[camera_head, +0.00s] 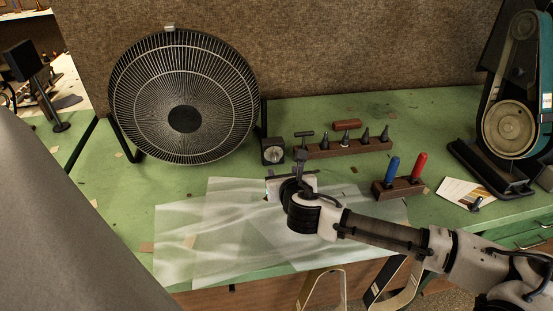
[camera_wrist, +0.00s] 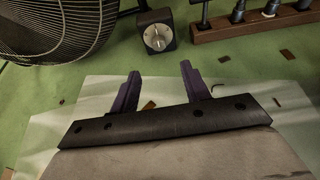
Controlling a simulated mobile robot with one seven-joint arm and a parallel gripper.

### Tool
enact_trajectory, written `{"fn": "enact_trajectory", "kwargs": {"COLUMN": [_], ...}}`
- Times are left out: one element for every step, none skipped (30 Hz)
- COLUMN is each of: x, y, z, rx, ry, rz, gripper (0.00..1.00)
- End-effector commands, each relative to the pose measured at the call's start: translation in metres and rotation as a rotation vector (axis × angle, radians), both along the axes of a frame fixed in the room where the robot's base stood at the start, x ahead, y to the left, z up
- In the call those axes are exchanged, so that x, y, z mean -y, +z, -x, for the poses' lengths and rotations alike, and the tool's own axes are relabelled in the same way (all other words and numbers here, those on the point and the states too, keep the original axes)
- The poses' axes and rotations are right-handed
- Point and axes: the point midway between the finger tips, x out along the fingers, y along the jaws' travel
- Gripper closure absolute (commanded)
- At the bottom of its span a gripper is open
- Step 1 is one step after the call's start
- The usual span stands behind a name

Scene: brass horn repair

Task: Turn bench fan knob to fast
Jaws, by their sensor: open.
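The bench fan (camera_head: 185,97) stands on the green bench at the left, with a round black grille. Its edge also shows in the wrist view (camera_wrist: 50,28) at the upper left. A small dark control box with a pale round knob (camera_head: 273,154) sits right of the fan. In the wrist view the knob (camera_wrist: 158,38) is seen clearly beyond my fingertips, with a dark pointer mark across it. My gripper (camera_wrist: 158,82) is open and empty, its two dark fingers apart over the bench. It is nearer than the knob box and does not touch it.
A wooden rack (camera_head: 345,148) with several dark tools stands right of the knob. A smaller block (camera_head: 398,188) holds a blue and a red handled tool. Translucent sheets (camera_head: 180,255) lie at the front. A belt sander (camera_head: 510,130) is at the right.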

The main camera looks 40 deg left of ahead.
Motion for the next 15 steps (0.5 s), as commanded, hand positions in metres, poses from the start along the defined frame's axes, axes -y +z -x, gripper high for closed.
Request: {"fn": "enact_trajectory", "kwargs": {"x": [-0.008,-0.013,-0.019,-0.024,-0.028,-0.034,-0.038,-0.042,-0.047,-0.050,-0.054,-0.058,-0.060,-0.063,-0.066], "y": [-0.001,-0.003,-0.007,-0.009,-0.011,-0.014,-0.017,-0.019,-0.022,-0.024,-0.026,-0.028,-0.030,-0.031,-0.033], "z": [-0.006,-0.010,-0.015,-0.019,-0.022,-0.027,-0.030,-0.034,-0.038,-0.041,-0.044,-0.047,-0.050,-0.052,-0.055], "rx": [-0.003,-0.002,-0.003,-0.002,-0.003,-0.003,-0.003,-0.002,-0.003,-0.003,-0.003,-0.003,-0.002,-0.003,-0.002], "ry": [-0.001,0.000,0.000,0.000,-0.001,0.001,0.001,0.000,0.000,0.000,0.001,0.001,0.000,0.000,0.002], "rz": [-0.001,-0.002,-0.001,-0.002,-0.003,-0.002,-0.002,-0.002,-0.003,-0.003,-0.002,-0.002,-0.003,-0.004,-0.004], "gripper": [0.54,0.54,0.54,0.54,0.54,0.54,0.54,0.54,0.54,0.54,0.54,0.54,0.54,0.54,0.54]}}
